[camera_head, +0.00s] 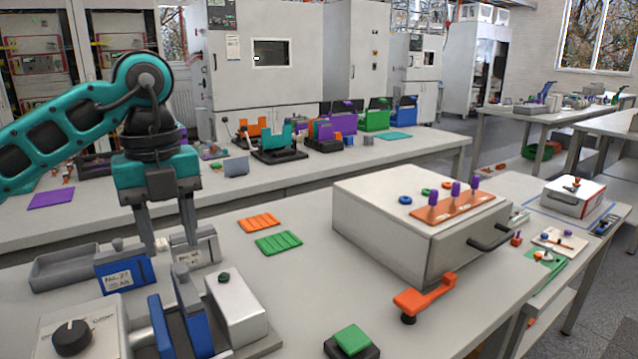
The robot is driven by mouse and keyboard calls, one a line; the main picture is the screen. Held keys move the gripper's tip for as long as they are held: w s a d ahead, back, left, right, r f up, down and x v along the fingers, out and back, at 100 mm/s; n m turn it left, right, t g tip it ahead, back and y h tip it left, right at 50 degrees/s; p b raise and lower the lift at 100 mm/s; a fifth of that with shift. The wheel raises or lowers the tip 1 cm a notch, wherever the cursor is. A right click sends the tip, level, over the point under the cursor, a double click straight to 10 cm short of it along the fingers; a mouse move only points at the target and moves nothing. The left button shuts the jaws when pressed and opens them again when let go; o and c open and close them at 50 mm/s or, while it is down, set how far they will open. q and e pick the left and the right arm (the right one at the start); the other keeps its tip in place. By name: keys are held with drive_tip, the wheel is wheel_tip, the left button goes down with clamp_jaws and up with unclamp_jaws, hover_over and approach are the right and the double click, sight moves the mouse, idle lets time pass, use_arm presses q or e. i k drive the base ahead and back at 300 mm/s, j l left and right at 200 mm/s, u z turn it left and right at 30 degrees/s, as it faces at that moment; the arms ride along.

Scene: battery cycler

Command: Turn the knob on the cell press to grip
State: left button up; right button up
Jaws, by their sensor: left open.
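My left gripper (170,243), teal with two grey fingers, points down from the upper left. It is open, its fingers apart, with nothing seen held between them. A black knob (72,337) with a white pointer mark sits on a pale box at the bottom left; the lettering beside it is too small to read surely. Next to it, a fixture with upright blue jaws (182,325) and a white block (238,308) with a small dark green knob (224,277) stands below the gripper. I cannot tell for sure which knob is the cell press's. My right gripper is not in view.
A blue labelled cell (122,274) and a grey labelled one (196,252) stand near my fingers, by a grey tray (78,264). Orange (260,222) and green (278,243) pads lie right.

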sight(72, 337)
drive_tip(key=k, duration=0.95)
